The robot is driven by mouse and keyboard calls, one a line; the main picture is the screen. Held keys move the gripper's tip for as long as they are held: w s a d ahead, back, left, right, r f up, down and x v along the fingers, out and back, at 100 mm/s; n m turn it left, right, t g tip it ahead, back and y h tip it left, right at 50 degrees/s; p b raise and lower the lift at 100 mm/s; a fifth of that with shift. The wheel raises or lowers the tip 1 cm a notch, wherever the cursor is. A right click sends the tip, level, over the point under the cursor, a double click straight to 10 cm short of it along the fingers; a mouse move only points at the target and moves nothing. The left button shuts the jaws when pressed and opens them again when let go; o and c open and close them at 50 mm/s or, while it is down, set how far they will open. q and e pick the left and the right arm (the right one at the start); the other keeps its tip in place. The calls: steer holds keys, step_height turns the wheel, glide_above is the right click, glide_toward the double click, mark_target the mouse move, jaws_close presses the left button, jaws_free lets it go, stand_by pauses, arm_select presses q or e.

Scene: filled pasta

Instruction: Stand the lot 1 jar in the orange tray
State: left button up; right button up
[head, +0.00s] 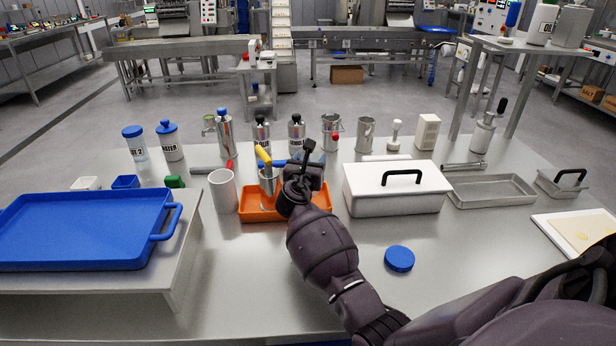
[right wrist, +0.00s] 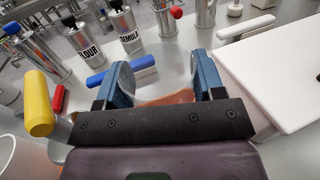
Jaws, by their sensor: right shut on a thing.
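The orange tray (head: 262,214) lies on the steel table near the middle in the head view. My right gripper (head: 298,183) is over the tray's right part, pointing away from me. I cannot read a lot 1 label on anything. A clear jar with a blue lid (head: 134,143) stands at the back left, its label ending in 2. My left gripper is not in view.
A white mug (head: 223,191) is left of the tray, a white lidded box (head: 395,192) right. A blue lid (head: 399,259) lies in front on clear table. Bottles stand behind.

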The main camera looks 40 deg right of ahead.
step_height(320, 180, down, 4)
steer(key=shift+r+b, duration=0.1)
steer(key=shift+b, duration=0.35)
steer(key=shift+w+f, duration=0.1)
steer(key=shift+f, duration=0.2)
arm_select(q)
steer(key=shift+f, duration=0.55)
arm_select(e)
steer(key=shift+r, duration=0.15)
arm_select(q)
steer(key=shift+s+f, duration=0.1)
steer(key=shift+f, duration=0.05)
arm_select(e)
steer(key=o, duration=1.3)
steer(key=shift+f, duration=0.2)
steer(key=shift+c, duration=0.2)
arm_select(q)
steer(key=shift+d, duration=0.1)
